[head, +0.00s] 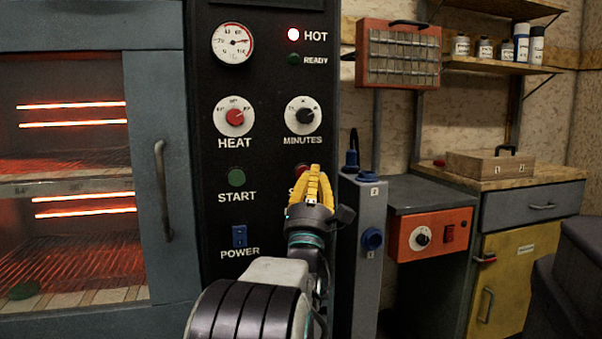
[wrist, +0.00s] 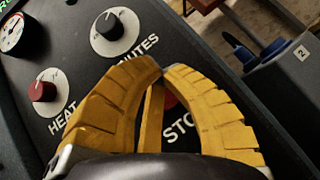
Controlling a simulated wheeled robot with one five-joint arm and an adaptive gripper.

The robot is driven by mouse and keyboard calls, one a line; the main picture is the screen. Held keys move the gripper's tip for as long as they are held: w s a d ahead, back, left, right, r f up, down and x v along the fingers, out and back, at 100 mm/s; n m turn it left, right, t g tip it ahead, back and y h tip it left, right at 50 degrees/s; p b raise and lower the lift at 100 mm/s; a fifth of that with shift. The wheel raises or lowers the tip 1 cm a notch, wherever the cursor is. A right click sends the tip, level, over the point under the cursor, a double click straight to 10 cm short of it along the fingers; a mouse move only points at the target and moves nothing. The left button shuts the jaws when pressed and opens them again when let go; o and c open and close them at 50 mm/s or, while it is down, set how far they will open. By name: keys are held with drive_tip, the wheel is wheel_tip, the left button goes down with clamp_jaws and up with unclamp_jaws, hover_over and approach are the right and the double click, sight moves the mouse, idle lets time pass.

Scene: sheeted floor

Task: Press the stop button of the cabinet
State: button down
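The cabinet's black control panel (head: 262,75) fills the middle of the head view. The red stop button (head: 301,169) is mostly hidden behind my gripper (head: 315,168), which is in front of it at the panel's lower right. Only the first letter of its label shows in the head view. In the wrist view a bit of the red button (wrist: 170,100) shows between the yellow fingers, with "STO" beside it. My gripper (wrist: 162,69) has its fingertips together and holds nothing. I cannot tell whether it touches the button.
The green start button (head: 236,177), blue power switch (head: 239,236), heat knob (head: 235,116) and minutes knob (head: 303,116) are nearby. Heating bars glow behind the glass door (head: 160,190). A grey post (head: 362,250) stands close at right.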

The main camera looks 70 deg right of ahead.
drive_tip(key=shift+w+d, duration=0.2)
drive_tip(key=shift+d, duration=0.15)
drive_tip(key=shift+w+d, duration=0.45)
drive_tip(key=shift+d, duration=0.2)
idle(2.2)
drive_tip(key=shift+s+a, duration=0.1)
drive_tip(key=shift+a, duration=0.05)
idle(0.4)
drive_tip(key=shift+s+a, duration=0.3)
drive_tip(key=shift+a, duration=0.25)
idle(0.9)
